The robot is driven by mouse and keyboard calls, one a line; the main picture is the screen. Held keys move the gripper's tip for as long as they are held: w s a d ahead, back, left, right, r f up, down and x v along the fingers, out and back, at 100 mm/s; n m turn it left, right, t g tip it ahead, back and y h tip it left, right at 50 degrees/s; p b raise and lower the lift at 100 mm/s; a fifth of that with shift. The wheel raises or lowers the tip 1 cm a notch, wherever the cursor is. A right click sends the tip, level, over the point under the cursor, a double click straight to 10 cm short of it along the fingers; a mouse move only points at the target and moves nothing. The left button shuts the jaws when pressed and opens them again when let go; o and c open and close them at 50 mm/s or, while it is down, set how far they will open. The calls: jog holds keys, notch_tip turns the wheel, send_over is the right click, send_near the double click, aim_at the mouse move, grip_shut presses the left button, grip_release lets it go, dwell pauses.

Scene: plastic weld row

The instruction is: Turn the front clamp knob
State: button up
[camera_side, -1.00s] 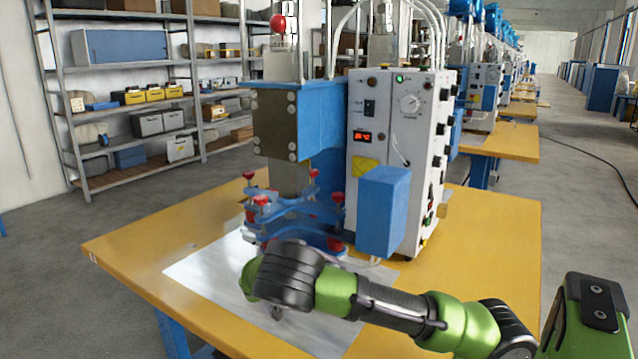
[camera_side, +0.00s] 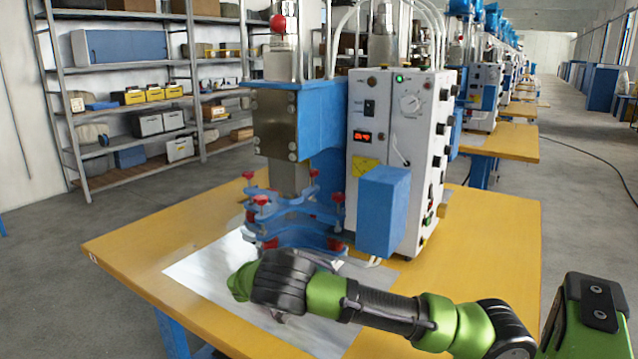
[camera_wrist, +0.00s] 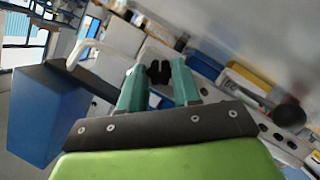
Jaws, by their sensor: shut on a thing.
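The blue clamp (camera_side: 290,212) sits under the press ram, with red knobs at its corners. One front red knob (camera_side: 261,200) shows at its upper left, and a lower red knob (camera_side: 270,243) shows just above my wrist. Another red knob (camera_side: 335,244) is at lower right. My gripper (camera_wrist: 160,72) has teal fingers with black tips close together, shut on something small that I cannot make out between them. In the side view my wrist, low in front of the clamp, hides the fingers and the contact.
The white control box (camera_side: 405,130) and a blue box (camera_side: 383,210) stand right of the clamp; a blue block (camera_wrist: 45,112) is close at left in the wrist view. A pale sheet (camera_side: 200,270) lies on the yellow table (camera_side: 480,225), which is clear at left.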

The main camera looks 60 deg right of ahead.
jog(key=n+g, duration=0.1)
jog(key=n, duration=0.1)
jog(key=n+g+h, duration=0.1)
jog(key=n, duration=0.1)
jog(key=shift+w+f, duration=0.1)
jog(key=shift+f, duration=0.1)
jog(key=n+h, duration=0.1)
jog(key=n, duration=0.1)
jog(key=n+g, duration=0.1)
jog(key=n, duration=0.2)
jog(key=shift+f+h, duration=0.15)
jog(key=shift+h, duration=0.25)
dwell(0.3)
jog(key=o, duration=1)
jog(key=shift+o, duration=0.2)
jog(key=v, duration=1.2)
jog(key=shift+w+f, duration=0.1)
